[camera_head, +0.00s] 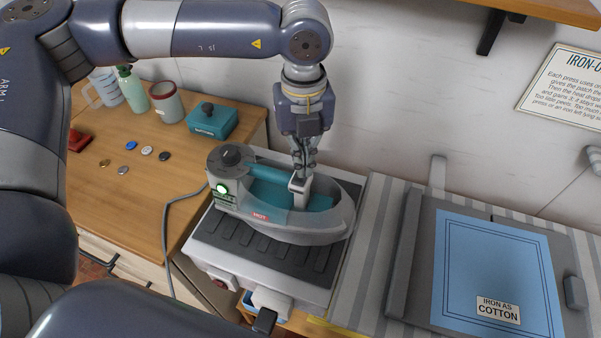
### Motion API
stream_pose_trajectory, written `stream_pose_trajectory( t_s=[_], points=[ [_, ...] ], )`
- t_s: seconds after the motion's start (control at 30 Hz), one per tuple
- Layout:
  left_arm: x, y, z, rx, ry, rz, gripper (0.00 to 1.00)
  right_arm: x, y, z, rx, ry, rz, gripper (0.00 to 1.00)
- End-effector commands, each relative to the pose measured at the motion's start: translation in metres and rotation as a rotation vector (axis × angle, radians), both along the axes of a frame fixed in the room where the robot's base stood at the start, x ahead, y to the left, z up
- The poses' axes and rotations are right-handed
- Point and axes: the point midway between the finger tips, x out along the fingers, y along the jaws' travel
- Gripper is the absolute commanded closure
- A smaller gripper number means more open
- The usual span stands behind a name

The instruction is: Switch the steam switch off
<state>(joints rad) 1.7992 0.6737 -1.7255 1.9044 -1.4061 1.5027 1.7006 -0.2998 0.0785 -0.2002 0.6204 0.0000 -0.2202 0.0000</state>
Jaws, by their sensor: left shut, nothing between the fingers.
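A grey and teal iron (305,229) sits on a ribbed dark rest on a white stand, with a red HOT label on its side. A dark dial (231,156) is on its left end, above a lit green-white lamp (221,189). My left gripper (302,176) points down over the iron's middle, shut and empty. Its fingertips are at or just above a small pale block (299,186) beside the teal handle (265,173). This block may be the steam switch; its position cannot be read, and contact is unclear. My right gripper is not in view.
A grey cord (167,235) runs down left of the stand. A striped board with a grey press and blue cloth (490,270) lies at the right. A teal box (212,121), cup (166,102), bottle (133,90) and several buttons are on the wooden counter (185,180).

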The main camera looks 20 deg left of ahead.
Motion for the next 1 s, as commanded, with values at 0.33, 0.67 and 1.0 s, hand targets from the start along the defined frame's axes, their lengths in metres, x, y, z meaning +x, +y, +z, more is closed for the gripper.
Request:
stream_pose_trajectory(
  t_s=[0.33,0.67,1.0],
  points=[
    [0.0,0.0,-0.006,0.0,0.0,0.0,1.0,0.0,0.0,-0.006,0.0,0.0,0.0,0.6],
    [0.0,0.0,-0.011,0.0,0.001,0.0,1.0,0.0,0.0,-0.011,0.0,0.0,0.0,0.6],
    [0.0,0.0,0.009,0.0,0.001,0.0,1.0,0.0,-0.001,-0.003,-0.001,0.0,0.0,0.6]
  ],
)
